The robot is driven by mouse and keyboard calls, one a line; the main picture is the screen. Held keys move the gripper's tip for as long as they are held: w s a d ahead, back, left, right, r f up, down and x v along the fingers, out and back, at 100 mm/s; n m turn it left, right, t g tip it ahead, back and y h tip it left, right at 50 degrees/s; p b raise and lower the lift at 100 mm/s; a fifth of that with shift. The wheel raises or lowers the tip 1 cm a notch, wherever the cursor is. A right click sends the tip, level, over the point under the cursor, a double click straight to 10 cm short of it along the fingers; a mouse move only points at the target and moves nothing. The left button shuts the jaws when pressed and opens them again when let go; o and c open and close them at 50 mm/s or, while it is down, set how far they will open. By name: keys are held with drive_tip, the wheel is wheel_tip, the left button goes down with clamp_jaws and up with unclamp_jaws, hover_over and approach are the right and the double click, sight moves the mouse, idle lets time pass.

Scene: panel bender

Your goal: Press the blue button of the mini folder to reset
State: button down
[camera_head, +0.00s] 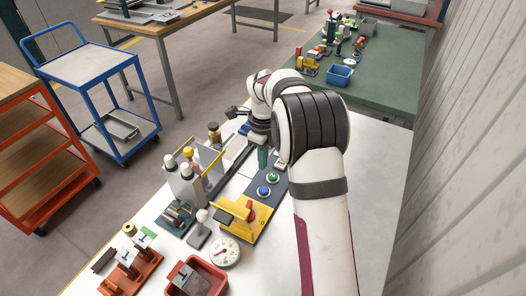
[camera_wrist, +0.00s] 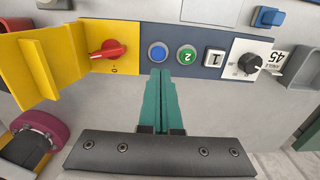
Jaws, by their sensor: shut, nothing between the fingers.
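The mini folder's dark blue control panel (camera_wrist: 209,69) carries a round blue button (camera_wrist: 157,53), a green button marked 2 (camera_wrist: 186,55), a square white button marked 1 (camera_wrist: 213,58) and a black dial. In the head view the blue button (camera_head: 263,191) and green button (camera_head: 272,177) show on the panel below my arm. My gripper (camera_wrist: 161,73) has green fingers, shut and empty. In the wrist view its tips appear just below the blue button; whether they touch the panel I cannot tell.
A yellow block with a red rotary switch (camera_wrist: 107,49) stands left of the buttons. A blue cart (camera_head: 98,75) stands beyond.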

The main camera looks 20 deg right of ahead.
drive_tip(key=shift+r, duration=1.65)
drive_tip(key=s+a+r+n, duration=0.3)
drive_tip(key=s+r+n, duration=0.3)
drive_tip(key=s, duration=0.3)
drive_tip(key=s+a+n+y, duration=0.1)
drive_tip(key=s+a+n, duration=0.1)
drive_tip(key=s+n, duration=0.5)
drive_tip(key=s+a+n, duration=0.3)
drive_tip(key=s+n, duration=0.4)
drive_tip(key=s, duration=1)
drive_tip(key=shift+a+y, duration=0.25)
drive_tip(key=shift+y, duration=0.15)
